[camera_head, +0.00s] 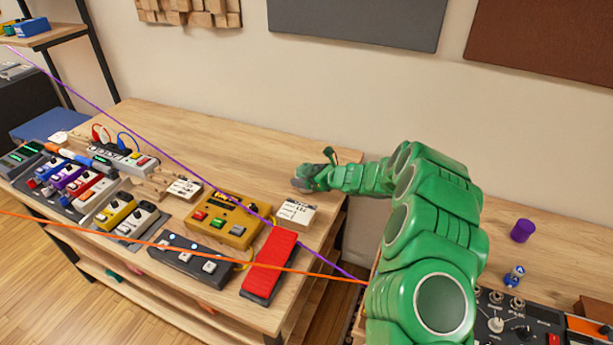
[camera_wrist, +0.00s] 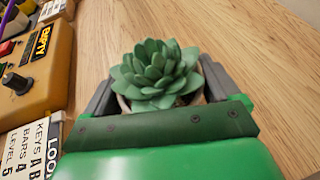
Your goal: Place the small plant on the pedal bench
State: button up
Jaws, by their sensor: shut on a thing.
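The small plant is a green succulent (camera_wrist: 158,75) in a pale pot, seen between the fingers in the wrist view. My gripper (camera_wrist: 155,90) is shut on its pot, with one grey finger on each side. In the head view my gripper (camera_head: 306,180) is at the right part of the pedal bench (camera_head: 240,140), a wooden table with many pedals. The plant is mostly hidden there by the gripper. The wooden top lies below the plant; I cannot tell whether the pot touches it.
A yellow pedal (camera_head: 228,220), a white labelled box (camera_head: 297,212) and a red pedal (camera_head: 270,265) stand near the gripper. The bench's back middle is clear. Purple and orange cables cross the view. A purple cup (camera_head: 522,230) stands on another surface at right.

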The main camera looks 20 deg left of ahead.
jog(key=o, duration=1)
jog(key=shift+f, duration=0.15)
jog(key=shift+r, duration=0.2)
jog(key=v, duration=1.2)
